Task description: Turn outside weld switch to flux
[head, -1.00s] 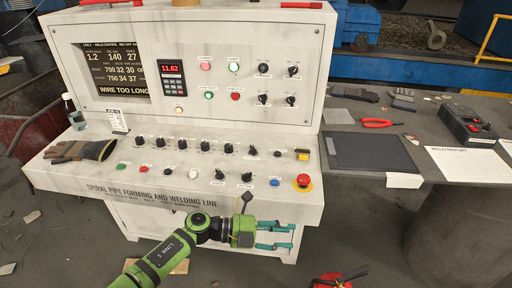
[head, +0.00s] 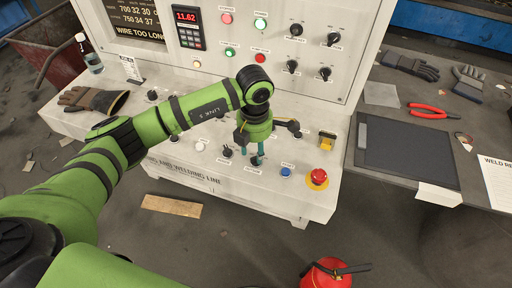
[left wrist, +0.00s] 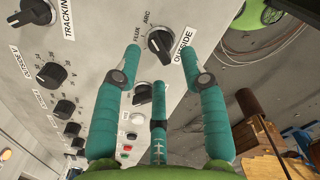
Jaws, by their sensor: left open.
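The outside weld switch (left wrist: 160,43) is a black knob on the pale panel, with an "OUTSIDE" label and "FLUX" and "ARC" marks beside it in the left wrist view. I cannot tell for sure which mark its pointer meets. Contact is not visible. In the head view my left gripper (head: 253,152) points down at the lower console, and its fingers partly hide the knobs there. My right gripper is not in view.
Another black knob (head: 227,152) sits left of the gripper on the console. A blue button (head: 286,171), a red emergency stop (head: 318,176) and a yellow-framed switch (head: 327,140) are to the right. A fire extinguisher (head: 326,273) stands on the floor in front.

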